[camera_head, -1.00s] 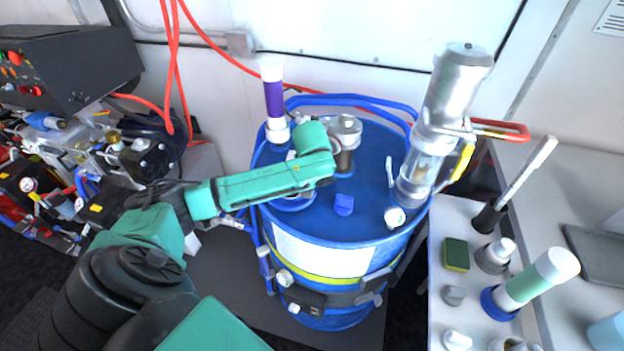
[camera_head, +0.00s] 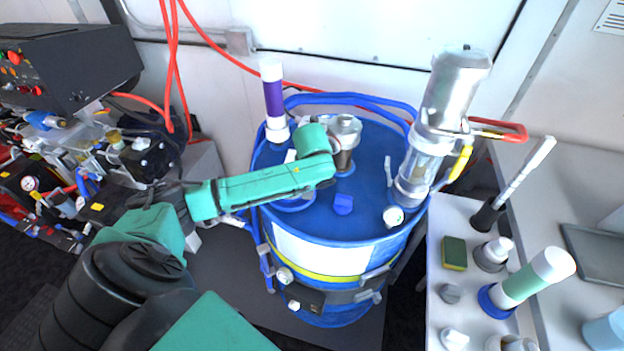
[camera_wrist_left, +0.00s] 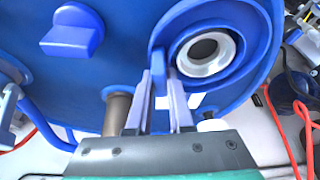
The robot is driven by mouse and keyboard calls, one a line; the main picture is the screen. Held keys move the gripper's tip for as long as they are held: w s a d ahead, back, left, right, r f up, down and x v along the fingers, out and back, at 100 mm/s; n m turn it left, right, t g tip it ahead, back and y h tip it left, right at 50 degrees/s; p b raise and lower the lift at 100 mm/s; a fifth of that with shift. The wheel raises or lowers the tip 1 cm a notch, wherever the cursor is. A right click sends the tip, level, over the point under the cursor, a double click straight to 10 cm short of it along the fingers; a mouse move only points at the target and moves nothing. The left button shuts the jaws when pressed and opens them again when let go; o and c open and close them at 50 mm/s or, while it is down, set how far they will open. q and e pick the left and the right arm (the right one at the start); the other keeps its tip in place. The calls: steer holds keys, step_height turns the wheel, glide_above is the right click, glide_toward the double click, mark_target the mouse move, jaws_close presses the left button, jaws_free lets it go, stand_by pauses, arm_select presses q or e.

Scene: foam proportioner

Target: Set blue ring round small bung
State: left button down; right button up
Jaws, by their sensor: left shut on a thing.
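The small bung (camera_wrist_left: 205,52) is a pale grey round plug with a dark centre in the drum top. The blue ring (camera_wrist_left: 240,58) shows around it in the left wrist view; I cannot tell how low it sits. My left gripper (camera_wrist_left: 160,82) is shut on the ring's upright blue tab, beside the bung. In the head view my green forearm covers the fingers and most of the bung. Part of a blue rim (camera_head: 294,206) shows below the forearm. My right gripper is not in view.
The blue drum (camera_head: 370,215) carries a raised blue block (camera_head: 343,204), a metal post (camera_head: 345,155), a purple-banded tube (camera_head: 273,100) and a tall clear-and-silver cylinder (camera_head: 435,125). A white side table (camera_head: 440,215) with several small items stands at right.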

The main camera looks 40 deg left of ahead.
arm_select(q)
steer(key=shift+r, duration=0.1)
steer(key=shift+p, duration=0.5)
steer(key=shift+f+b, duration=0.3)
steer(key=shift+f, duration=0.35)
steer(key=c, duration=1.1)
jaws_free()
